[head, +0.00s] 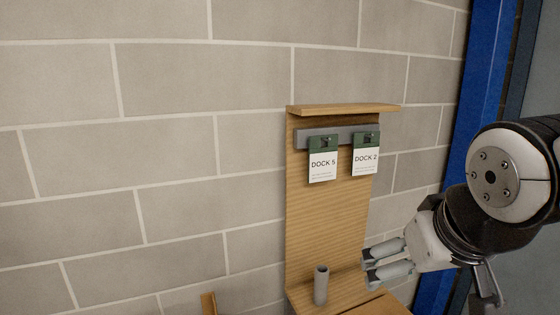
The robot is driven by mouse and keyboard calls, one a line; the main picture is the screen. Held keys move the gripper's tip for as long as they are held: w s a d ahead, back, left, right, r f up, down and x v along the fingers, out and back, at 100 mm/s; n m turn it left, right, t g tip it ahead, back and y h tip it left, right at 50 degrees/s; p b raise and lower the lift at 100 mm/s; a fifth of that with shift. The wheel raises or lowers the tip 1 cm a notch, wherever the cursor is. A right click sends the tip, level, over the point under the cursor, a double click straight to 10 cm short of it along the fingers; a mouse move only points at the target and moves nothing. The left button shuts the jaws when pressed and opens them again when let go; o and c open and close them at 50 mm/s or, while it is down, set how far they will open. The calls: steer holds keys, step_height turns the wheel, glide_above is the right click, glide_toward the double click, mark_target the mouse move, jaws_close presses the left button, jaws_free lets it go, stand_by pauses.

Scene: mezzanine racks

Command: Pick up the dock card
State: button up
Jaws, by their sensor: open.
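Two dock cards hang side by side on a grey rail (315,140) fixed to a wooden board (330,220). The left card (323,166) reads "DOCK 5" and the right card (366,160) reads "DOCK 2". Each is white with a green top and hangs from a dark clip or hook. My gripper (367,266) is at the lower right, below the cards and apart from them. Its fingers point left, and it is open with nothing seen between the fingers.
A grey tube (321,285) stands upright on the wooden ledge (300,298) left of my gripper. A small wooden top (343,109) juts out above the rail. A block wall (180,180) lies behind, and a blue post (478,85) stands at right.

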steer(key=w+d+r+n+t, duration=0.1)
steer(key=w+t, duration=0.1)
steer(key=w, duration=0.7)
steer(key=w+d+r+t, duration=0.1)
steer(key=w+d+t, duration=0.1)
steer(key=w, duration=0.8)
steer(key=n+t+y, duration=0.3)
steer(key=t+y, duration=0.3)
steer(key=y, duration=0.1)
glide_toward(324, 161)
steer(key=x, duration=0.5)
steer(key=shift+w+d+f, duration=0.15)
steer(key=shift+f, duration=0.05)
steer(key=shift+a+p+x, duration=0.2)
steer(key=shift+p+x, duration=0.25)
steer(key=shift+x, duration=2.3)
steer(key=shift+r, duration=0.15)
steer(key=c, duration=1.1)
